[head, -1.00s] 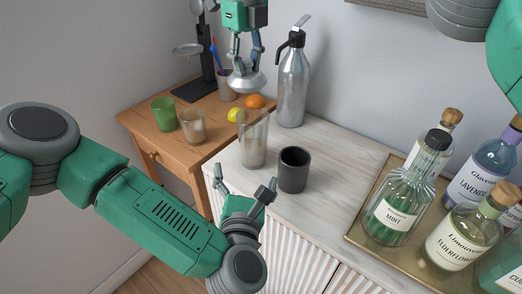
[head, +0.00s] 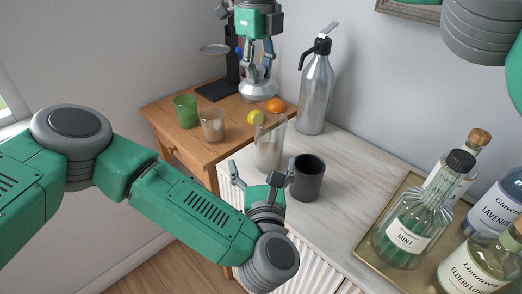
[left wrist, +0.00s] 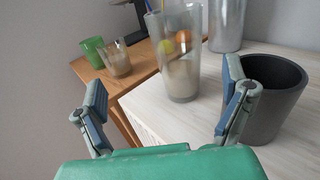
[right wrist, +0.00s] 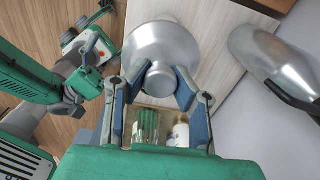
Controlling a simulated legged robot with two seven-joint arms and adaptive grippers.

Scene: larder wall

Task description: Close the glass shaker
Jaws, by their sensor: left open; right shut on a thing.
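The glass shaker (head: 268,152) is a clear tumbler with pale contents, upright near the left end of the pale cabinet top. It also shows in the left wrist view (left wrist: 180,76). My left gripper (head: 262,172) is open, in front of the shaker; in the left wrist view its fingers (left wrist: 164,85) are apart, with the shaker beyond and between them. My right gripper (head: 258,74) is shut on the knob of a silvery domed lid (head: 257,93), held above the shaker's rim and apart from it. The right wrist view shows the lid (right wrist: 160,48) large; it hides what is beneath.
A dark cup (head: 307,180) stands right of the shaker, close to my left gripper's right finger. A steel siphon (head: 316,92) stands behind. A gilt tray (head: 365,252) holds bottles at right. The wooden side table (head: 165,118) holds a green glass (head: 185,111), a second glass (head: 212,125) and fruit.

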